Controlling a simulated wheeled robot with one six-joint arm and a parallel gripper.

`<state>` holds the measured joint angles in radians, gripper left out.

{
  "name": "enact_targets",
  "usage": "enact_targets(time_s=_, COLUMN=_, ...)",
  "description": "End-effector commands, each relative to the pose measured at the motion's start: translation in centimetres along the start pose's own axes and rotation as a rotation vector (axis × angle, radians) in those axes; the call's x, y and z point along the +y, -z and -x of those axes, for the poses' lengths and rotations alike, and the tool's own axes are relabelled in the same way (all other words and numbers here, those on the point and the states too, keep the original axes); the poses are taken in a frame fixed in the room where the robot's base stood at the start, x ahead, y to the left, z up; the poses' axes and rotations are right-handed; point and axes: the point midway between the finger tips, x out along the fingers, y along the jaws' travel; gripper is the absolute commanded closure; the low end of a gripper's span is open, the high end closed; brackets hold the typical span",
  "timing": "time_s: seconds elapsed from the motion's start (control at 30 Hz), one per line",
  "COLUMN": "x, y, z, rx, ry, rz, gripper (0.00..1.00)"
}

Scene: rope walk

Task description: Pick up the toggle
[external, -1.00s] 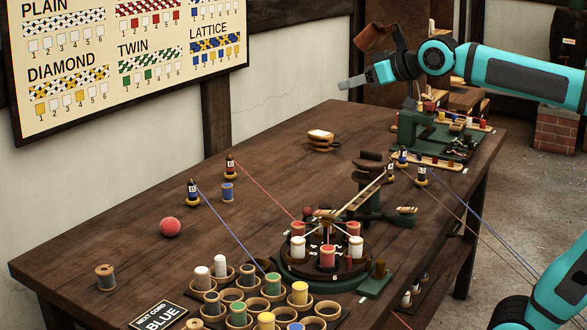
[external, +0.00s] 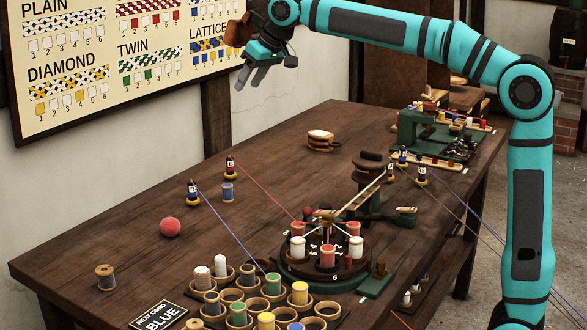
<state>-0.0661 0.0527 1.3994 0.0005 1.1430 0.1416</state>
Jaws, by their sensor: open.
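My gripper (external: 250,82) is in the air at the upper left in the external view, in front of the wall board and well above the table. Its two fingers point down and are apart, with nothing between them. I cannot tell for sure which thing is the toggle. Small loose things on the table (external: 130,245) are a red ball (external: 170,227), a blue spool (external: 228,193), a brown spool (external: 105,275) and a small tan stacked piece (external: 320,139) toward the back. My gripper touches none of them.
A round braiding stand (external: 325,272) with red and white spools is at the front right. A rack of cups with coloured spools (external: 299,293) is at the front. Taut blue and red cords run from two pegs (external: 193,192). The table's left middle is mostly clear.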

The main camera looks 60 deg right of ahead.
Motion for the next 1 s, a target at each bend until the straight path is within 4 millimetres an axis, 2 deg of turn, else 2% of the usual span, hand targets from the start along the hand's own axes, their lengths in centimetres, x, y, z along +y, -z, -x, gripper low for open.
enact_targets(time_s=0.03, x=-0.3, y=0.9, z=-1.4, rx=-0.031, ry=-0.003, rz=-0.002, gripper=0.53)
enact_targets(time_s=0.3, x=-1.7, y=4.2, z=-7.4, rx=-0.196, ry=-0.025, rz=-0.016, gripper=0.53)
enact_targets(time_s=0.7, x=-3.7, y=7.2, z=-17.0, rx=-0.434, ry=-0.066, rz=-0.034, gripper=0.53)
enact_targets(time_s=0.83, x=-4.2, y=7.5, z=-19.3, rx=-0.492, ry=-0.078, rz=-0.037, gripper=0.53)
enact_targets(time_s=1.0, x=-4.4, y=7.6, z=-20.7, rx=-0.533, ry=-0.087, rz=-0.041, gripper=0.53)
